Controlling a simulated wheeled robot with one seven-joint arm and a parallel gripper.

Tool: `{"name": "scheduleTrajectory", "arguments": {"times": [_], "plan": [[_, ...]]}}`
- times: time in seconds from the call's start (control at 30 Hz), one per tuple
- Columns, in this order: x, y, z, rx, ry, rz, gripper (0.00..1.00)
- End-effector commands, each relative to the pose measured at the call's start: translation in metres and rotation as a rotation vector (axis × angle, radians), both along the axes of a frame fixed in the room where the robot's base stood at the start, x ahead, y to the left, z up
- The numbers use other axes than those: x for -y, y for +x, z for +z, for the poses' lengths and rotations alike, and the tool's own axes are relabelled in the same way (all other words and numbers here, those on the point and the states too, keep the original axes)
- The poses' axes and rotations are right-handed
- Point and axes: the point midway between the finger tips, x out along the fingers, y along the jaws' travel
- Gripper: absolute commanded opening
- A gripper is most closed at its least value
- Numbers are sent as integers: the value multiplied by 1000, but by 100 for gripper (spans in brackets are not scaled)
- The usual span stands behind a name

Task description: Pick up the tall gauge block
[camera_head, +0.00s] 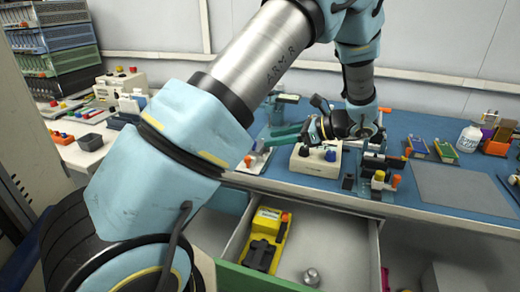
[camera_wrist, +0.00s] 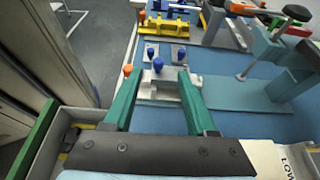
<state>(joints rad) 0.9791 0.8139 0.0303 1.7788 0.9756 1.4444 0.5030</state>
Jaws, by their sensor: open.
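I cannot make out with certainty which thing is the tall gauge block. My gripper (camera_head: 268,138) reaches left, low over the blue bench top, its green fingers apart with nothing held between them. In the wrist view the gripper (camera_wrist: 156,74) has a small silver fixture (camera_wrist: 158,88) with blue knobs in line with the gap between its fingertips. An orange knob stands by the left fingertip. I cannot tell whether the fingers touch the fixture. An upright tan block (camera_head: 505,130) stands at the far right of the bench; it may be a block of this kind.
A cream box with knobs (camera_head: 315,160) stands close under the gripper. A yellow fixture (camera_wrist: 167,27) lies beyond the fingertips. A grey mat (camera_head: 462,189) at right is bare.

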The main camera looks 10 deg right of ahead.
Motion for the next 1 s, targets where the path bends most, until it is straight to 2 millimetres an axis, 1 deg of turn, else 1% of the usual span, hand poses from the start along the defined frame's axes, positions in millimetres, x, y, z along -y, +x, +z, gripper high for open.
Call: {"name": "scheduleTrajectory", "arguments": {"times": [0.03, 0.1, 0.37, 0.63, 0.73, 0.9, 1.0], "plan": [[-7, 3, -2, -1, 1, 1, 57], [-13, 7, -5, -1, 0, 2, 57], [-26, 13, -10, 0, -1, 2, 57], [-58, 28, -24, -1, -1, 3, 57], [-62, 30, -28, 0, -3, 2, 57], [-61, 30, -28, 1, -4, 1, 57], [-61, 31, -28, 1, -4, 1, 46]]}}
